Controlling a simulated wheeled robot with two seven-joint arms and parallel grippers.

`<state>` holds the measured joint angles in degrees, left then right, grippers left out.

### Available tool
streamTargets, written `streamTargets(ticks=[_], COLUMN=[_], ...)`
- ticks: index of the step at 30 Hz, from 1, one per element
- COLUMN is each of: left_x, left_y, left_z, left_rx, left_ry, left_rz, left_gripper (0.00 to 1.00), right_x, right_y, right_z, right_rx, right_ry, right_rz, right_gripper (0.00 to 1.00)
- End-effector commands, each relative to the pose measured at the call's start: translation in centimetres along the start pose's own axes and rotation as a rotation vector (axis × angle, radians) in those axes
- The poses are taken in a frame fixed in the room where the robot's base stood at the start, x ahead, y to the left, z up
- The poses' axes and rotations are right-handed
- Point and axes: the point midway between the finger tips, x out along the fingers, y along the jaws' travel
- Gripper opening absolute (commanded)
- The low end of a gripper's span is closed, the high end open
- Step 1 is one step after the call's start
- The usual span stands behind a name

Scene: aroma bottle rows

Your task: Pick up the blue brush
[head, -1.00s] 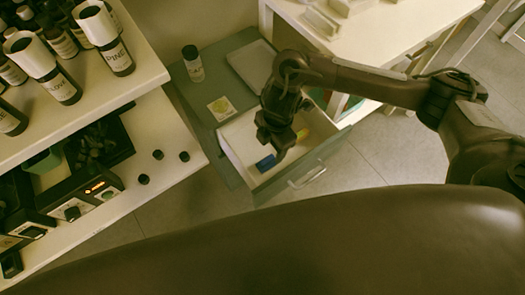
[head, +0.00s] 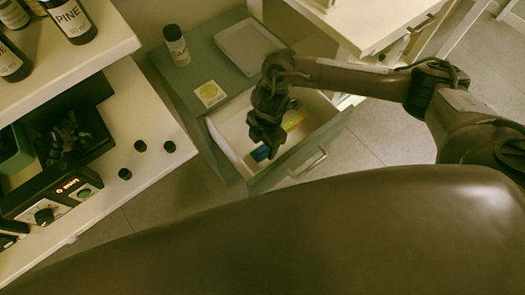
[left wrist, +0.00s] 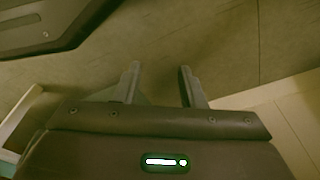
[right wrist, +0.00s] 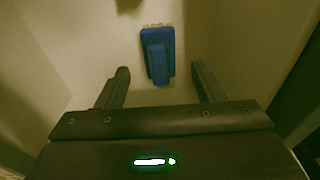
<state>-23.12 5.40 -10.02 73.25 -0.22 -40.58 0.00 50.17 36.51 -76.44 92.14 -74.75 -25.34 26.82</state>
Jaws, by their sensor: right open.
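The blue brush (right wrist: 157,54) lies on the white floor of the open drawer (head: 221,137). In the right wrist view it is upper centre, ahead of and between my open right fingers (right wrist: 155,90), which are empty. In the head view only part of the blue brush (head: 260,153) shows, beside my right gripper (head: 265,135), which hangs over the drawer and hides the rest. My left gripper (left wrist: 158,85) shows in the left wrist view, its two fingers apart with nothing between them, above the floor.
A yellow-green item (head: 293,121) lies in the drawer right of my right gripper. On the cabinet top stand a dark bottle (head: 177,46), a white tray (head: 249,49) and a yellow-marked card (head: 210,93). A shelf with labelled bottles (head: 72,18) is at left.

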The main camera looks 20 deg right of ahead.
Motion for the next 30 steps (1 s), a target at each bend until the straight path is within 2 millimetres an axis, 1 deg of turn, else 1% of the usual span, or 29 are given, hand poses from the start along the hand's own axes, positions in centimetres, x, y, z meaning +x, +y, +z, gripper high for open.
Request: streamTargets(ticks=[1, 3, 6, 14, 25, 30], left_x=[-0.2, -0.6, -1.1, -1.3, -1.3, -1.3], left_y=[0.1, 0.3, 0.4, 0.4, 0.4, 0.4], left_z=[-0.3, -0.7, -1.1, -1.2, -1.2, -1.2], left_rx=[0.002, 0.004, 0.006, 0.007, 0.008, 0.008], left_ry=[0.0, -0.003, -0.005, -0.007, -0.007, -0.006], left_rz=[0.002, 0.005, 0.007, 0.008, 0.008, 0.008], left_gripper=[0.36, 0.36, 0.36, 0.36, 0.36, 0.36], right_x=[1.1, 2.0, 2.8, 2.9, 2.9, 2.9], right_y=[0.0, 0.0, 0.0, 0.0, 0.0, 0.0], right_z=[0.2, 0.2, 0.1, 0.1, 0.1, 0.1], right_rx=[0.001, 0.001, -0.001, -0.001, -0.001, -0.001], right_ry=[-0.001, 0.0, 0.0, 0.0, 0.0, 0.0], right_rz=[-0.003, -0.003, -0.001, -0.001, -0.001, 0.0], right_gripper=[0.62, 0.62, 0.62, 0.62, 0.13, 0.12])
